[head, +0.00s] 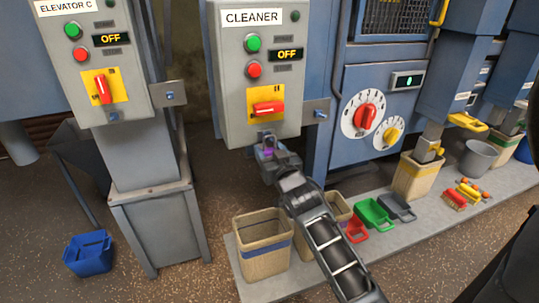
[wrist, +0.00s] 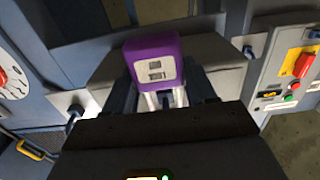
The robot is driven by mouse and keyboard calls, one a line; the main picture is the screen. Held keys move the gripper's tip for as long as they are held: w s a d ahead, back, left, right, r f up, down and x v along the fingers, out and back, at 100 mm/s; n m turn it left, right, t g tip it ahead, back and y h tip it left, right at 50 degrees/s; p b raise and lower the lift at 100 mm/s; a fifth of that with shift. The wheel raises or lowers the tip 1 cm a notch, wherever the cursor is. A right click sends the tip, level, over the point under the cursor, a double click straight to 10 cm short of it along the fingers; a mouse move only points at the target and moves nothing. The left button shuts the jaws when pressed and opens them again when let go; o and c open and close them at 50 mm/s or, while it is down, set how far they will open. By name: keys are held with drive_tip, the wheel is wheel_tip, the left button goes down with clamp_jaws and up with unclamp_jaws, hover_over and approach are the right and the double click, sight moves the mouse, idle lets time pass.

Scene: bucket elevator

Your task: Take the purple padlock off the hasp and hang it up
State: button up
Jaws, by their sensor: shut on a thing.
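The purple padlock (head: 268,153) is just below the CLEANER control box (head: 235,88), under its red rotary switch (head: 268,108). My gripper (head: 271,162) is shut on the padlock from below. In the wrist view the padlock (wrist: 153,58) shows its purple body and pale label between the two dark fingers (wrist: 158,95), with silver metal below the body. The hasp (head: 266,139) at the box's lower edge is small and partly hidden by the padlock and gripper. I cannot tell whether the shackle is still through it. The CLEANER display reads OFF.
A grey bracket with a blue knob (head: 320,113) sticks out right of the CLEANER box; another (head: 170,96) is beside the ELEVATOR C box (head: 88,60). Woven bins (head: 262,247) and coloured scoops (head: 374,214) stand on the low ledge below. A blue bucket (head: 89,255) is on the floor.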

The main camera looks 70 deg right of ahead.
drive_tip(key=shift+c, duration=1.1)
drive_tip(key=shift+r, duration=0.1)
drive_tip(key=shift+r, duration=0.55)
drive_tip(key=shift+s+a, duration=0.2)
drive_tip(key=shift+a, duration=0.05)
drive_tip(key=b+v, duration=0.3)
drive_tip(key=v, duration=1.4)
drive_tip(key=shift+s+r+b, duration=0.15)
drive_tip(key=shift+s+b, duration=0.05)
drive_tip(key=shift+b, duration=0.1)
